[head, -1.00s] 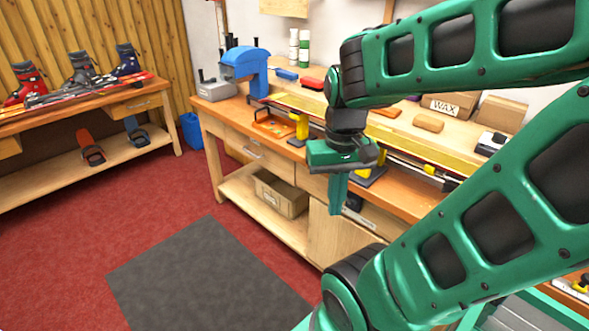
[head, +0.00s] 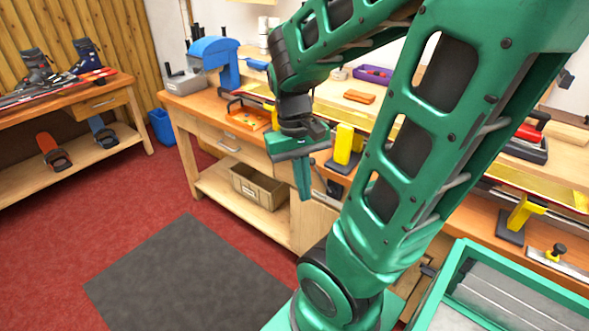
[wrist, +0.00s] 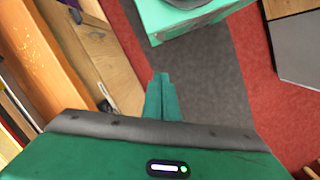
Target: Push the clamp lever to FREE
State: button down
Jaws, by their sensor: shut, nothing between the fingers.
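My gripper (head: 303,188) is shut and empty, pointing down in front of the workbench (head: 195,112). Its green fingers (wrist: 162,98) are together in the wrist view, over the floor beside the bench edge. On the bench, a yellow clamp block (head: 345,145) stands just right of and behind my gripper. I cannot make out which part is the clamp lever, nor any FREE marking. My arm hides the middle of the bench.
An orange tray (head: 247,116) and a blue machine (head: 214,52) are on the bench's left part. A cardboard-coloured box (head: 257,187) sits on the shelf below. A grey mat (head: 190,272) lies on the clear red floor. A ski table (head: 105,99) stands at left.

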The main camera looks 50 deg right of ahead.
jog(key=w+d+f+n+g+h, duration=0.25)
jog(key=w+f+h, duration=0.2)
jog(key=f, duration=0.25)
jog(key=w+d+f+n+g+h, duration=0.1)
jog(key=w+d+f+g+h, duration=0.25)
jog(key=w+f, duration=0.35)
jog(key=w+f+n+t+h, duration=0.2)
jog(key=w+n+t+h, duration=0.2)
jog(key=w+h, duration=0.6)
jog(key=shift+w+a+f+n+t+h, duration=0.3)
jog(key=shift+n+h, duration=0.3)
jog(key=shift+n, duration=0.35)
jog(key=shift+s, duration=0.1)
jog(key=s+r+x, duration=0.1)
jog(key=s+x, duration=0.1)
jog(key=x, duration=1.1)
jog(key=shift+s+a+r, duration=0.2)
jog(key=shift+s+a, duration=0.1)
jog(key=shift+a, duration=0.1)
jog(key=shift+a+r, duration=0.1)
jog(key=shift+a, duration=0.05)
